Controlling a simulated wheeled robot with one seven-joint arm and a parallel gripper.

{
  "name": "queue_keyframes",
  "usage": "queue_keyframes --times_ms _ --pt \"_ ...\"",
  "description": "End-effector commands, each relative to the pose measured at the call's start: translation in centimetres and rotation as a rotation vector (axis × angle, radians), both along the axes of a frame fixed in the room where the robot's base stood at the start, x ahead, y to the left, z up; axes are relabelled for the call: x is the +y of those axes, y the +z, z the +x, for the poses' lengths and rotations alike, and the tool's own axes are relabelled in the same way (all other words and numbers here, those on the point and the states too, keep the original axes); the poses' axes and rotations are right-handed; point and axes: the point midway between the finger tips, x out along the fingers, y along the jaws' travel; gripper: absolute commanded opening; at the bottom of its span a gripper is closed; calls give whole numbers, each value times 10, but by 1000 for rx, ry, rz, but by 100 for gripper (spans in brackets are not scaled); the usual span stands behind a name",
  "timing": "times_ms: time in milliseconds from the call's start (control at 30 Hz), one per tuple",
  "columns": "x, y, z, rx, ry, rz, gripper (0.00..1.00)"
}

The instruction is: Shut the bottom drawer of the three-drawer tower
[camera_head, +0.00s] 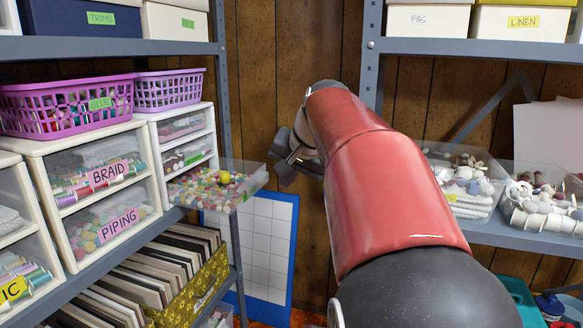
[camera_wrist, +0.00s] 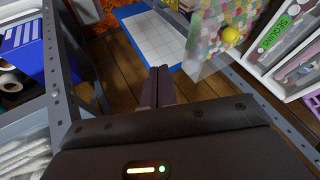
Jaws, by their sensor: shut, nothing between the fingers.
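The three-drawer tower (camera_head: 152,117) is white and stands on the left shelf. Its clear bottom drawer (camera_head: 248,186) is pulled far out and holds many colourful round pieces, with a yellow ball (camera_head: 225,177) on top. The upper two drawers look shut. My gripper (camera_head: 284,176) is just right of the drawer's front, apart from it, partly hidden by my red arm. In the wrist view my gripper (camera_wrist: 155,88) has its fingers together and empty. The drawer (camera_wrist: 196,62) shows there at upper right, with the yellow ball (camera_wrist: 231,36).
A purple basket (camera_head: 170,92) sits on the tower. Drawer units labelled BRAID and PIPING (camera_head: 45,146) stand to its left. A blue-edged grid board (camera_head: 268,235) leans below. Right shelf holds clear bins (camera_head: 465,208). A metal shelf post (camera_head: 222,75) rises behind the drawer.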

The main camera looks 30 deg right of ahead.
Motion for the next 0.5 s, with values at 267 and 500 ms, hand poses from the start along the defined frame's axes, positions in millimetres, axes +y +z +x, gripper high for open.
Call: queue_keyframes --times_ms 267,500 --pt "14 -23 35 -1 3 -1 0" --pt "24 -23 48 -1 1 -2 0"
